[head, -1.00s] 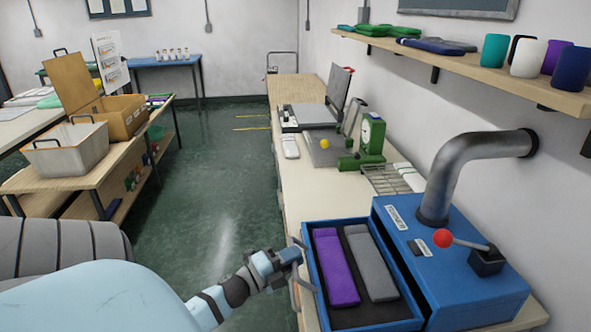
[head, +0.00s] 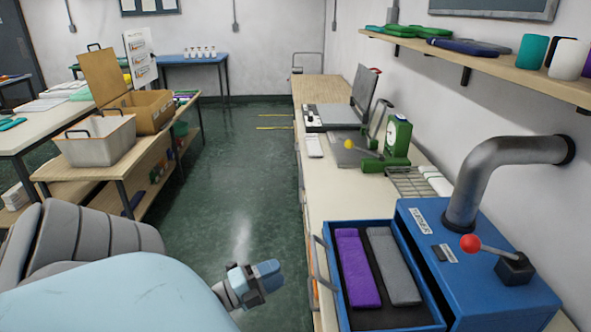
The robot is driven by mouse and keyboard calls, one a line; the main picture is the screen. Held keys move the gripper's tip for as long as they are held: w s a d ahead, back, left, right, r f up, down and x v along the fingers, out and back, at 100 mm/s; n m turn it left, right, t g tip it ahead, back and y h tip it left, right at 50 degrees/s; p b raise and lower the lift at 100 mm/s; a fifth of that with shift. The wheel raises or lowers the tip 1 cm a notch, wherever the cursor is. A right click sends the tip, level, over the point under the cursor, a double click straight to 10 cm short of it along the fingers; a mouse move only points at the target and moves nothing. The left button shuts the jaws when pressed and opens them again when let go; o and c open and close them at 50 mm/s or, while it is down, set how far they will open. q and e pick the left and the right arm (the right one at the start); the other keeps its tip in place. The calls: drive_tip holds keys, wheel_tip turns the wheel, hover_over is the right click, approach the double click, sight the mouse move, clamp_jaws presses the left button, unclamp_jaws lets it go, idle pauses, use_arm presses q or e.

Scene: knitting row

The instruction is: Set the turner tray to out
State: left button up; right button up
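The turner is a blue box (head: 475,285) with a bent grey pipe on top and a red-knobbed lever (head: 470,243). Its blue tray (head: 333,285) stands out from the box's left side, over the counter. A purple knitted piece (head: 356,268) and a grey one (head: 394,266) lie in the tray. The tray's grey handle (head: 318,265) is on its left wall. My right gripper is out of view.
Behind the turner are a wire rack (head: 408,183), a green dial device (head: 397,137) and a laptop-like screen (head: 364,93) on the counter. A shelf with cups (head: 567,60) is above. Open green floor lies between the counter and the left bench (head: 95,172).

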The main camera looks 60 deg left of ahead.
use_arm(q)
drive_tip(key=shift+v, duration=1.75)
